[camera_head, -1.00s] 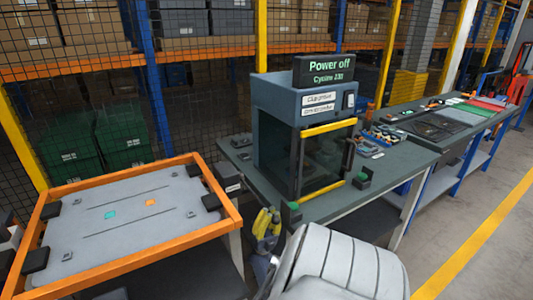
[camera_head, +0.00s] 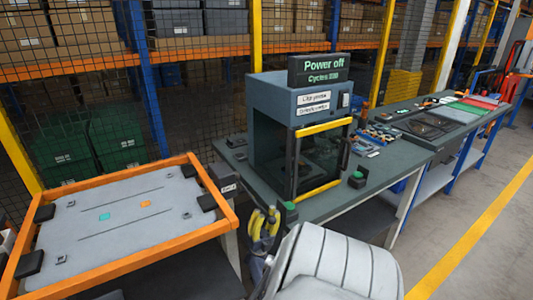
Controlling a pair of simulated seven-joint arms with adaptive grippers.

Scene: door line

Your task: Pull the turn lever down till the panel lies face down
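The grey panel (camera_head: 165,235) lies in an orange frame (camera_head: 95,278) at the left. The face that shows has dark grooves, a teal mark (camera_head: 105,216) and an orange mark (camera_head: 145,204). A dark block with a white label (camera_head: 228,184) sits at the frame's right side; I cannot tell whether it is the turn lever. My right gripper (camera_head: 264,224), with yellow parts, is to the right of the frame, in front of the machine bench. It appears apart from the frame. Its finger gap is too small to read. My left gripper is not in view.
A machine (camera_head: 298,130) with a "Power off" sign (camera_head: 319,69) stands on a bench (camera_head: 360,192) behind my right gripper. A second bench (camera_head: 455,128) stands further right. A mesh fence and shelves run along the back. Open floor (camera_head: 430,240) lies at the right.

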